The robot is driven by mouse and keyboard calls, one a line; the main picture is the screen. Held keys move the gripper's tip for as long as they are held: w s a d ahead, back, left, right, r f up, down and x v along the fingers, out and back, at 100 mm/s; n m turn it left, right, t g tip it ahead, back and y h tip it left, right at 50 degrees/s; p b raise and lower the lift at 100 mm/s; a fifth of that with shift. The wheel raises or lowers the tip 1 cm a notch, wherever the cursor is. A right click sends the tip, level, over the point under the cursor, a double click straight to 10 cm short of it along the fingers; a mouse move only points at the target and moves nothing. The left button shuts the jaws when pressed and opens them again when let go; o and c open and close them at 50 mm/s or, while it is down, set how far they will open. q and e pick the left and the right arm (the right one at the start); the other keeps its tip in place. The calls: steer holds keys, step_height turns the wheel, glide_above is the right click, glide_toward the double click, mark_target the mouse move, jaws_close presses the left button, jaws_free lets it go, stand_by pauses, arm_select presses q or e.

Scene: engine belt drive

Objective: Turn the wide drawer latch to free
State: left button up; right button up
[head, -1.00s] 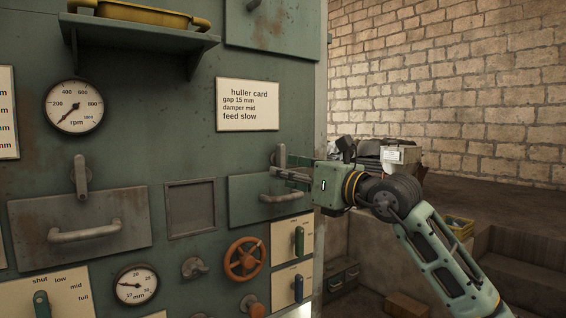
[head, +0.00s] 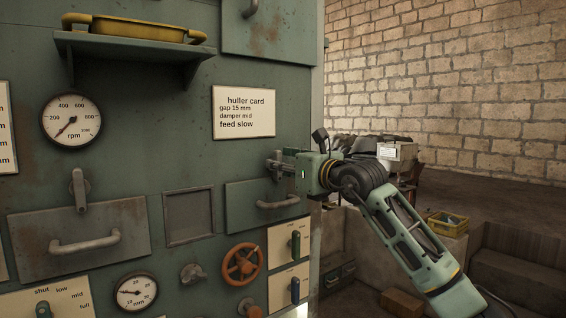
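The wide drawer (head: 125,222) is the broad grey front at lower left, with a bar handle. Its grey latch (head: 78,190) stands upright over the drawer's top edge, and no gripper is near it. A narrower drawer (head: 240,209) sits to the right with its own small latch (head: 277,178) above it. My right gripper (head: 281,163) is at that latch, its fingers pointing left and overlapping it. The gripper partly hides this latch, so I cannot tell its angle or whether the fingers grip it. My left gripper is not in view.
Between the drawers is a recessed square panel (head: 189,215). Below are an orange handwheel (head: 243,264), a grey knob (head: 193,273) and a mm gauge (head: 136,292). A shelf (head: 130,47) with a yellow tray juts out above the rpm gauge (head: 71,120).

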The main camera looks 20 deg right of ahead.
jaws_close()
stand_by(0.4)
steer(key=m+b, duration=0.2)
steer(key=shift+f+m+b, duration=0.2)
steer(key=shift+m+b, duration=0.2)
steer(key=m+b, duration=0.2)
steer(key=m, duration=0.1)
steer(key=shift+d+m, duration=0.15)
steer(key=shift+m, duration=0.25)
steer(key=m+b, duration=0.2)
steer(key=m, duration=0.3)
steer(key=shift+w+d+f, duration=0.1)
steer(key=shift+f, duration=0.05)
steer(key=m+b, duration=0.1)
steer(key=m, duration=0.5)
steer(key=shift+f, duration=0.1)
steer(key=shift+m, duration=0.3)
